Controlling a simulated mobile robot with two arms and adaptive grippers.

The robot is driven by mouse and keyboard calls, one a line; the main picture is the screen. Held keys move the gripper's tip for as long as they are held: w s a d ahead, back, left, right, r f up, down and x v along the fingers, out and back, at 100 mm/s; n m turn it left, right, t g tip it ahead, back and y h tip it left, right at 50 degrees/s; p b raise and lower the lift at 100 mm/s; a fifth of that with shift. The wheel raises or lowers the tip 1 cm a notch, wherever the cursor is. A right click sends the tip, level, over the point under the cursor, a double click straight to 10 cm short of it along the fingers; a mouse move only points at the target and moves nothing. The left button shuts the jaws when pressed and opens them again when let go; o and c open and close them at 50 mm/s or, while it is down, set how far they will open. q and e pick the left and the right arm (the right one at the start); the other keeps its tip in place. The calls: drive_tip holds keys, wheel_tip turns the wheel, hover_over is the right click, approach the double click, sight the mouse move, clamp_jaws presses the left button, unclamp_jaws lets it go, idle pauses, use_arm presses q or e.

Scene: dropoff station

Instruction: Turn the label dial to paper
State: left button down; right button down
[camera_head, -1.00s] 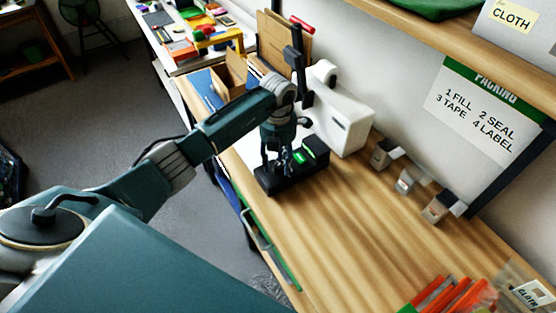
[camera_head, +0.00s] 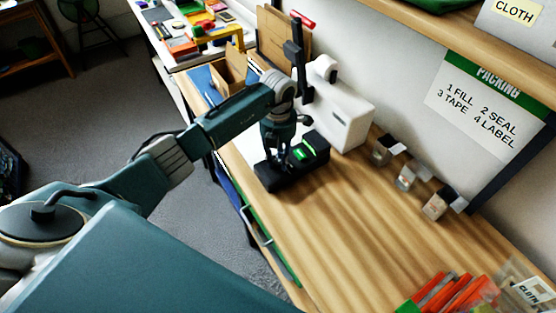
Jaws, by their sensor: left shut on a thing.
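A black label device (camera_head: 284,180) with a small green lit display (camera_head: 302,153) stands on the wooden bench. My left gripper (camera_head: 277,158) reaches down over the left part of this device, its fingers pointing down and closed at the device's top. The dial itself is small and hidden behind the fingers, so its setting cannot be read. My right gripper is out of view.
A white machine (camera_head: 343,115) stands just behind the device. Several small tape dispensers (camera_head: 406,177) line the wall side. Orange items (camera_head: 465,295) lie at the near right. The middle of the bench (camera_head: 350,225) is clear.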

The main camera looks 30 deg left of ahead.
sight(278, 162)
use_arm(q)
drive_tip(key=m+b, duration=0.5)
drive_tip(key=b, duration=0.1)
drive_tip(key=shift+f, duration=0.2)
drive_tip(key=shift+r+m+b, duration=0.2)
drive_tip(key=shift+m+b, duration=1.6)
drive_tip(key=shift+m, duration=0.2)
drive_tip(key=c, duration=1.4)
unclamp_jaws()
wheel_tip(278, 162, up, 12)
